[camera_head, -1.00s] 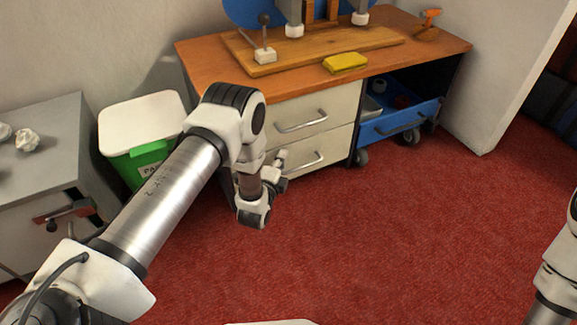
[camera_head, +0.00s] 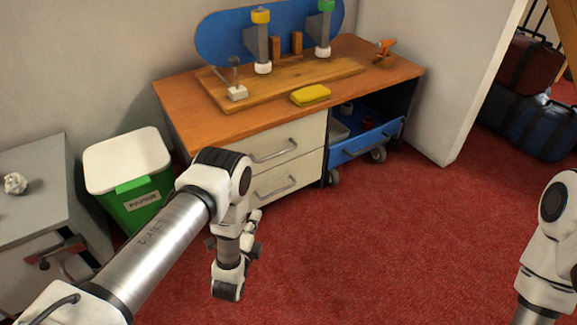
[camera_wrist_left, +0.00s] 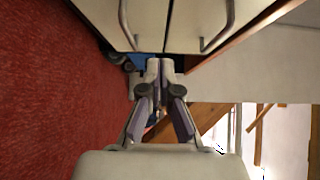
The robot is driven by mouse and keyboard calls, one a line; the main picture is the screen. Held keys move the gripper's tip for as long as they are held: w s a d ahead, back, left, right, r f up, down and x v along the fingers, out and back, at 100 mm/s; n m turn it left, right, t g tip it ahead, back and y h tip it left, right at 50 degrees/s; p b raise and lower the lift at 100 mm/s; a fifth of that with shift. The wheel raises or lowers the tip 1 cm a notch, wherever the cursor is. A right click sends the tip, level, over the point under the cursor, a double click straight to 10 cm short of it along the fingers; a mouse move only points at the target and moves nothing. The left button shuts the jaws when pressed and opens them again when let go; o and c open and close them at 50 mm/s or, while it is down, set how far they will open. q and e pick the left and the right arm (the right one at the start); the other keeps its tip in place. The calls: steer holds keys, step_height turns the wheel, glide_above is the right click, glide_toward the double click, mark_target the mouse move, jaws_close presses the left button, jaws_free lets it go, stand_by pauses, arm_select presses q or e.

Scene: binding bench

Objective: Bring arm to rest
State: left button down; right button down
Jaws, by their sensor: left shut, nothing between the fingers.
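My left arm (camera_head: 160,245) comes in from the lower left, with its forearm hanging down in front of the bench drawers. My left gripper (camera_head: 255,218) is small and partly hidden behind its own wrist in the head view. In the left wrist view its fingers (camera_wrist_left: 158,72) are together and empty, pointing toward pale drawer fronts. My right arm (camera_head: 550,235) shows at the right edge; its gripper is out of view.
A wooden bench (camera_head: 185,97) with drawers and a blue pull-out (camera_head: 365,143) stands ahead. A green bin (camera_head: 148,207) with a white lid and a grey cabinet (camera_head: 40,185) are at left. Red carpet (camera_head: 390,235) is clear between the arms.

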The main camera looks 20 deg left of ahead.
arm_select(q)
step_height(320, 180, up, 12)
steer(key=d+n+g+p, duration=0.1)
steer(key=g+p, duration=0.2)
steer(key=p, duration=0.6)
steer(key=s+d+f+n+g+h+p, duration=0.1)
steer(key=s+f+n+g, duration=0.2)
steer(key=s+n+g, duration=0.85)
steer(key=s+d+f+n+g+h+p, duration=0.1)
steer(key=s+d+f+n+g, duration=0.2)
steer(key=s, duration=1.6)
step_height(320, 180, up, 38)
steer(key=a+n+p, duration=0.1)
steer(key=p, duration=3.7)
steer(key=shift+n, duration=0.35)
steer(key=shift+w+a+g, duration=0.1)
steer(key=shift+g, duration=0.15)
